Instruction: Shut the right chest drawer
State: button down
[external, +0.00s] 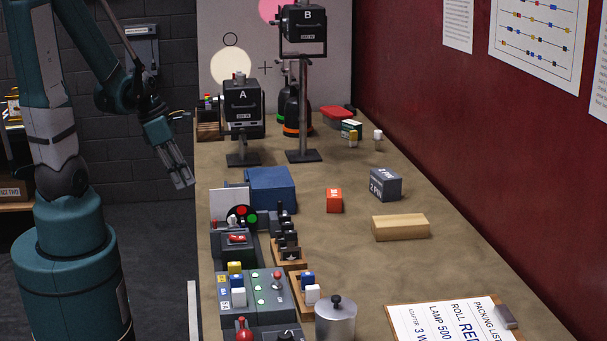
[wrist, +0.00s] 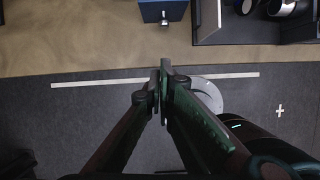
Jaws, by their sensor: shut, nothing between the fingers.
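A blue chest (external: 271,188) stands near the table's left edge, behind the white panel, in the external view. In the wrist view a blue front with a small knob (wrist: 164,13) shows at the top edge, facing my gripper. The rest of the chest is cut off there, and I cannot tell which drawer this is or how far it stands out. My gripper (external: 185,182) is shut and empty, beyond the table's left edge and apart from the chest. In the wrist view its fingertips (wrist: 164,72) meet below the blue front, over the floor.
A dark unit (wrist: 245,25) stands right of the blue front. Lamps A (external: 242,105) and B (external: 303,75) stand farther back. A button panel (external: 258,295) and a metal pot (external: 335,318) are nearer. The floor strip beside the table is free.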

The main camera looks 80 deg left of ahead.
aim_at(226, 184)
jog(key=shift+w+d+f+b, duration=0.1)
jog(key=shift+w+f+b, duration=0.2)
jog(key=shift+w+f, duration=0.95)
jog(key=shift+w+d+f+b, duration=0.1)
jog(key=shift+w+f+b, duration=0.2)
jog(key=shift+w+f, duration=0.95)
jog(key=shift+w+r, duration=0.3)
jog(key=shift+w, duration=0.05)
jog(key=shift+w, duration=0.2)
jog(key=w+b, duration=0.1)
jog(key=w, duration=0.5)
jog(key=shift+w, duration=0.15)
jog(key=shift+w+r+b, duration=0.1)
jog(key=shift+w+b, duration=0.15)
jog(key=shift+b, duration=0.05)
jog(key=shift+w, duration=0.1)
jog(key=shift+a, duration=0.1)
